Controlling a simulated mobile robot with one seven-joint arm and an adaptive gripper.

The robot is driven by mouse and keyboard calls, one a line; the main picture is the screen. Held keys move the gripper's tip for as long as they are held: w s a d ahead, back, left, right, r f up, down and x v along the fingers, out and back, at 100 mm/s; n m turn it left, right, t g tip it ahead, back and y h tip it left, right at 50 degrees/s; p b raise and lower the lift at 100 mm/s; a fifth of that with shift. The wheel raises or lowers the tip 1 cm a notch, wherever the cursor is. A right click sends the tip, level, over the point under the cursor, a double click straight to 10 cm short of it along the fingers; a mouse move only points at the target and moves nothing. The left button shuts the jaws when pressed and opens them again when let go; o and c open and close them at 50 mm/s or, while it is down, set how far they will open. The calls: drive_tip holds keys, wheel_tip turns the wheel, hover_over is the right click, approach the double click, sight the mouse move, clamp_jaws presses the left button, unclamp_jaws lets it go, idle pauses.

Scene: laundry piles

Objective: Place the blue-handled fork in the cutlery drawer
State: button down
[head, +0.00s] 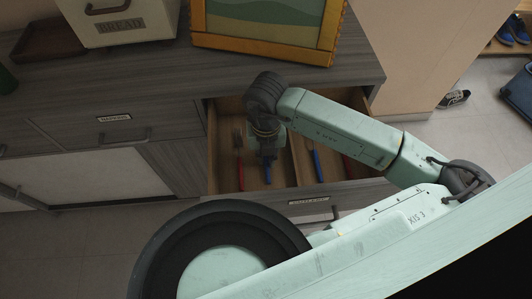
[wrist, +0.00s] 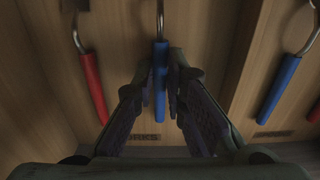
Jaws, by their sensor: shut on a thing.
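The cutlery drawer (head: 222,188) is pulled open under the counter, with a divider between compartments. My gripper (head: 267,157) is down in its left compartment. In the wrist view my gripper (wrist: 162,75) is shut on a blue handle (wrist: 160,60), taken as the blue-handled fork. Its metal neck runs off the top edge, so the tines are hidden. The blue handle also shows below my gripper in the head view (head: 268,175). A label partly reading "ORKS" (wrist: 143,136) is behind the fingers. I cannot tell whether the fork touches the drawer floor.
A red-handled utensil (wrist: 93,85) lies left of the fork in the same compartment. Another blue-handled one (wrist: 279,88) lies right of the divider (wrist: 240,60), near a red-handled one (head: 348,166). A bread box (head: 125,22) and a framed picture (head: 262,42) stand on the counter.

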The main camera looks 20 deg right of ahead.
sight(266, 159)
drive_tip(key=shift+f+b, duration=0.2)
drive_tip(key=shift+b, duration=0.1)
drive_tip(key=c, duration=1.6)
unclamp_jaws()
drive_tip(key=shift+c, duration=0.2)
drive_tip(key=shift+r, duration=0.1)
drive_tip(key=shift+r+p, duration=0.2)
drive_tip(key=shift+p, duration=0.2)
wheel_tip(266, 159, up, 12)
drive_tip(key=b, duration=0.1)
drive_tip(key=shift+a+f, duration=0.1)
